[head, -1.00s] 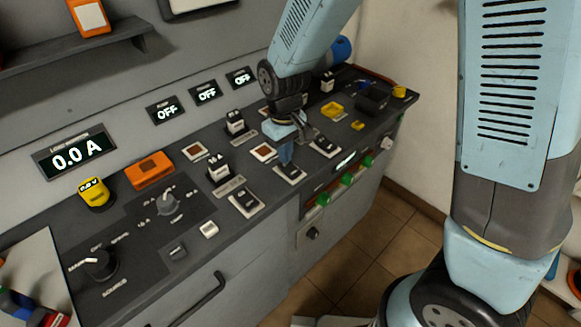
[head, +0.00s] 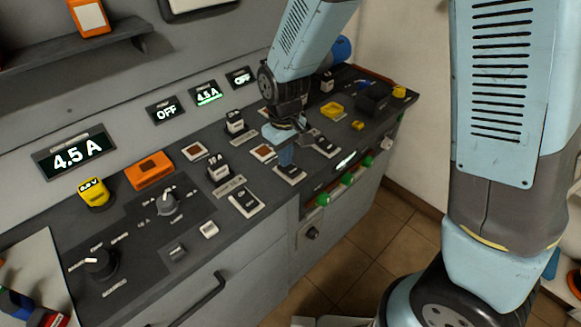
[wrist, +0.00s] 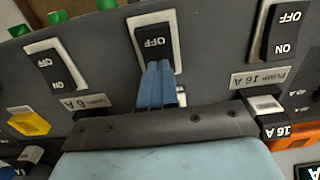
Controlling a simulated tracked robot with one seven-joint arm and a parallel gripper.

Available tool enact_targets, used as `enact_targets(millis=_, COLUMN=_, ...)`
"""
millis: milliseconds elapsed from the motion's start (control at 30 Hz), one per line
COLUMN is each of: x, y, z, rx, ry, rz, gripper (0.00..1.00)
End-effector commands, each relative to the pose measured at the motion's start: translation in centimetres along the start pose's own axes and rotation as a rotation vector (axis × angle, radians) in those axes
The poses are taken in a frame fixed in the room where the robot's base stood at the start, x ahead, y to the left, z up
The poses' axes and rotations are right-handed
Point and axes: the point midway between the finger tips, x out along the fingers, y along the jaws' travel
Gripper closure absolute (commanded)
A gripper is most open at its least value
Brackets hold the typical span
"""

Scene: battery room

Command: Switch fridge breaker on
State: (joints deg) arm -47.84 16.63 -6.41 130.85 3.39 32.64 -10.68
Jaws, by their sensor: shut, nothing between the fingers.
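The middle breaker (head: 291,173) is a black rocker in a white frame on the dark sloping panel. In the wrist view this middle rocker (wrist: 153,41) shows its OFF end, and the fingers cover its other end. My gripper (head: 286,157) is shut and empty, with its blue fingertips (wrist: 160,70) at the rocker, seemingly touching it. The middle breaker's name label is hidden. The middle small display (head: 207,94) reads 4.5 A, as does the large load display (head: 74,156).
The lights breaker (wrist: 55,66) and the pump breaker (wrist: 284,28) flank the middle one closely. Their small displays, left (head: 167,111) and right (head: 241,77), read OFF. Fuse holders (head: 219,171), a rotary knob (head: 168,205) and green terminals (head: 346,179) are nearby.

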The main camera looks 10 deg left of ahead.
Motion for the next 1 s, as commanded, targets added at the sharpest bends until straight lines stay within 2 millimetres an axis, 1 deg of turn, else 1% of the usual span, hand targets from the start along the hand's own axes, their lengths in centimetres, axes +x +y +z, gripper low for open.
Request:
enact_targets(millis=167, x=-0.7, y=0.0, z=0.0, rx=0.0, ry=0.001, rz=0.0, gripper=1.0)
enact_targets(millis=1000, x=-6.1, y=0.0, z=-0.1, rx=0.0, ry=0.001, rz=0.0, gripper=1.0)
